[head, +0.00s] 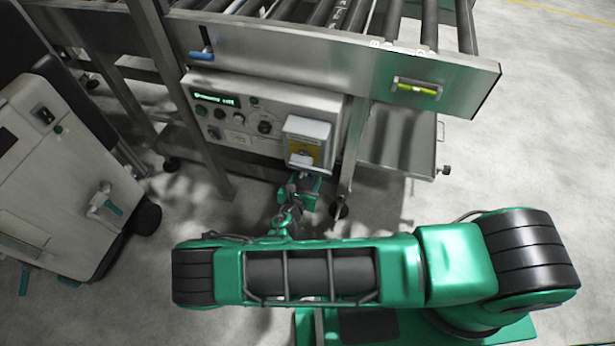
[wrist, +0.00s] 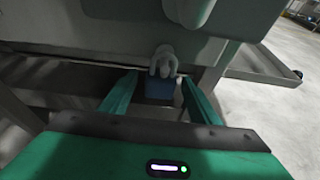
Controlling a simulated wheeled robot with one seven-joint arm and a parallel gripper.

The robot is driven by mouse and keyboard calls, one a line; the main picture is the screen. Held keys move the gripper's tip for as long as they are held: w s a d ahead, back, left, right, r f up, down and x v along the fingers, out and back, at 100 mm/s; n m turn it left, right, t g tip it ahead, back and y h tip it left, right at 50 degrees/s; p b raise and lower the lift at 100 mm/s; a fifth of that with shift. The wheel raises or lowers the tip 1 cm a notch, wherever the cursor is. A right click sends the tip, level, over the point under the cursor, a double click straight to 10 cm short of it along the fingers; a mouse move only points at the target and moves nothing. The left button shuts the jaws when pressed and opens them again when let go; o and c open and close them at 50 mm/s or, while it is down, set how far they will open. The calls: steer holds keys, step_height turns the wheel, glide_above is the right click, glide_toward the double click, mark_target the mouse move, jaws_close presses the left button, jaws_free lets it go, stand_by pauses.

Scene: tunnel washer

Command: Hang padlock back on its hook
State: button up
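I cannot tell which of the grey loops is shackle and which is hook. My gripper (wrist: 159,84) is open, with one green finger on each side of the blue body and a visible gap to each. Whether the body is between the fingertips or just beyond them is unclear. In the head view my gripper (head: 304,182) is below the yellow and grey switch box (head: 307,130), and the padlock is mostly hidden.
The control panel (head: 235,118) with knobs and a display is left of the switch box. A metal leg (head: 352,145) stands close right of my gripper. A white machine (head: 55,170) stands at left.

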steer(key=v, duration=1)
steer(key=shift+s+a, duration=0.15)
steer(key=shift+s, duration=0.15)
steer(key=shift+r, duration=0.15)
